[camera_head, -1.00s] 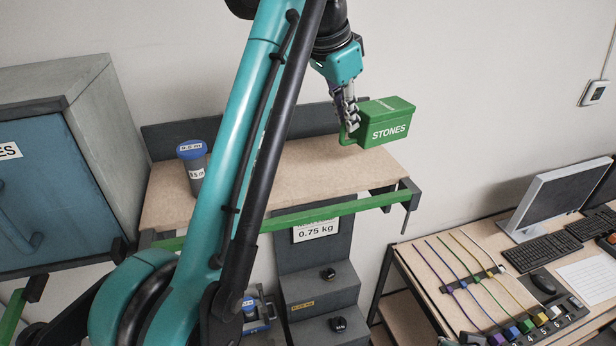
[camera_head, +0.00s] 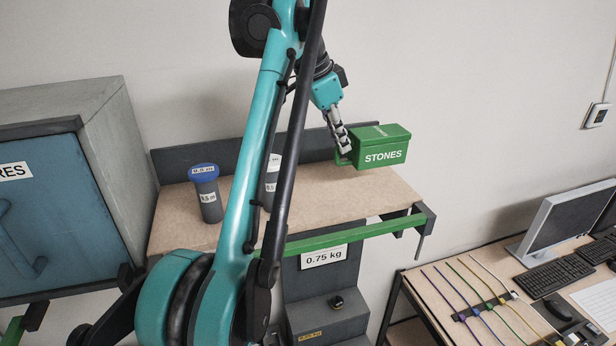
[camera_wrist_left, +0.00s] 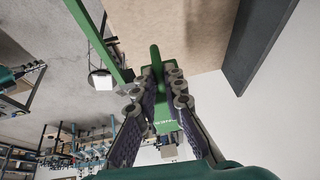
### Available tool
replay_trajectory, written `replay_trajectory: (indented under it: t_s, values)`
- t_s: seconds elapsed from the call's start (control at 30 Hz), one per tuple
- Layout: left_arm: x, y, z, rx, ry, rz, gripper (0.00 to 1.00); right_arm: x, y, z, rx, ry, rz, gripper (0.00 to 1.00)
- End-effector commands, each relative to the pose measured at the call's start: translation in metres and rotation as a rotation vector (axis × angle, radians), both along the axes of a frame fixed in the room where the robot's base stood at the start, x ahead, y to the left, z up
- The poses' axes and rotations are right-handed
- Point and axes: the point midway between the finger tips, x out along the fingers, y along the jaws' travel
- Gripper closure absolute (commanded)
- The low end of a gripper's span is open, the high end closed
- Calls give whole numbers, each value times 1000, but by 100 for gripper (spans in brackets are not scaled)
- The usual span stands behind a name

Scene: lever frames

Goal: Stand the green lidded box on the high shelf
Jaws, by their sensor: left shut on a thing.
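The green lidded box (camera_head: 378,148), labelled STONES, is upright in the head view, over the right part of the high shelf (camera_head: 338,190). I cannot tell whether its base touches the board. My left gripper (camera_head: 345,152) is shut on the box's handle at its left side. In the left wrist view the fingers (camera_wrist_left: 158,85) close on the green handle (camera_wrist_left: 155,56), with part of the box (camera_wrist_left: 163,118) behind them. My right gripper is not in view.
A blue-lidded grey canister (camera_head: 207,195) and a white-lidded one (camera_head: 272,178), partly behind my arm, stand on the shelf. A green rail (camera_head: 385,229) runs along its front edge, and a dark board backs it. A monitor (camera_head: 560,212) stands on the desk at right.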

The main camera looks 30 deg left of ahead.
Motion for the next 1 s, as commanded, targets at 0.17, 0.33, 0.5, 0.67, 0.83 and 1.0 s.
replay_trajectory:
  t_s: [0.17,0.33,0.5,0.67,0.83,1.0]
  values:
    - [-4,42,-25,-2,0,5,100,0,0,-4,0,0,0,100]
    - [-7,64,-39,0,0,1,100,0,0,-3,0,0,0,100]
    - [-8,69,-50,-1,1,0,100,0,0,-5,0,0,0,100]
    - [-8,68,-74,-1,1,0,100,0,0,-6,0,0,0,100]
    - [-8,68,-82,-1,1,0,100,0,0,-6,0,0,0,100]
    - [-8,68,-82,-1,1,0,100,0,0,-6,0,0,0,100]
